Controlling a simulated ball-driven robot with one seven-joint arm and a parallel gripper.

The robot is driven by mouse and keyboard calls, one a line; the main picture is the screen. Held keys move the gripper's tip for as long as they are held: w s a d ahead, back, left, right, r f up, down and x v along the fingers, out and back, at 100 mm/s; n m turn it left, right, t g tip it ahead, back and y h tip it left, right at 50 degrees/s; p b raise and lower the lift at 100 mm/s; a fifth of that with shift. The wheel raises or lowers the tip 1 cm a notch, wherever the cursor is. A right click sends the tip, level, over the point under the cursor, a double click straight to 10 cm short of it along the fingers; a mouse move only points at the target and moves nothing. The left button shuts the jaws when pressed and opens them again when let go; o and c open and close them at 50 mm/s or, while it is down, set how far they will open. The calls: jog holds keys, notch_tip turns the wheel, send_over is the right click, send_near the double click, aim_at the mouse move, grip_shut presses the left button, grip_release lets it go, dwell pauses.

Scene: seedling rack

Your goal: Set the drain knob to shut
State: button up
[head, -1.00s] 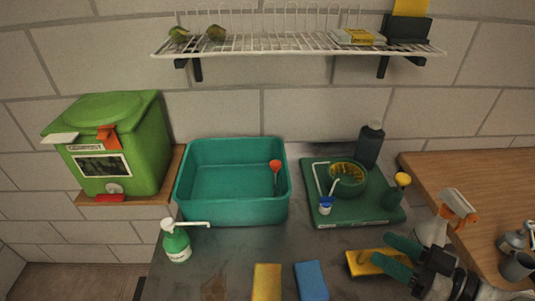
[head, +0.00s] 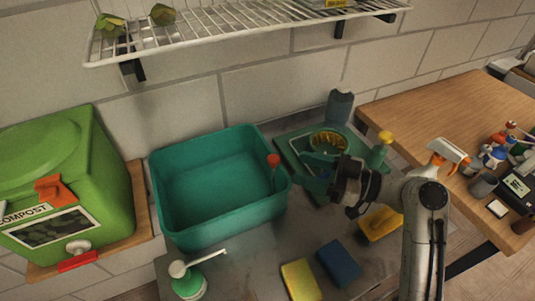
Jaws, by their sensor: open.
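The green compost bin (head: 75,180) stands at the left on a wooden ledge. A round whitish knob (head: 78,247) sits low on its front, with a red bar (head: 78,262) just below it. I take this to be the drain knob; its setting is too small to read.
A red-topped stick (head: 273,161) stands in the basin's right corner. The wire shelf (head: 240,38) hangs above. The green tray (head: 290,146) holds a bowl (head: 328,142).

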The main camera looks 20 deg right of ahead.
aim_at(273, 158)
jog(key=p+x, duration=0.2)
jog(key=x, duration=0.6)
jog(key=shift+f, duration=0.1)
jog(key=shift+c, duration=0.5)
grip_shut()
